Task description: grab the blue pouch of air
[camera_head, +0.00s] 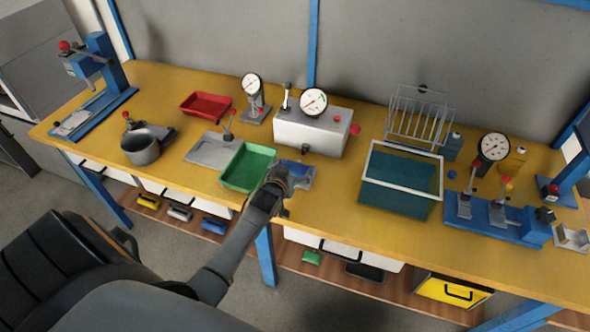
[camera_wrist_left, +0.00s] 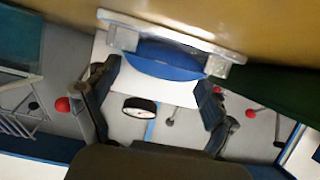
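My left gripper (camera_head: 276,183) is at the pouch's left side in the head view. In the wrist view (camera_wrist_left: 158,77) its two fingers are spread apart, with the blue piece across the gap near the tips. I cannot tell whether they touch it. My right gripper is not in view.
The green tray (camera_head: 247,167) is close on the left. A white box with a gauge (camera_head: 310,132) stands behind. A teal tank with a white rim (camera_head: 402,181) stands to the right. Left are a grey plate (camera_head: 207,150) and metal pot (camera_head: 140,148). The bench's front edge is near.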

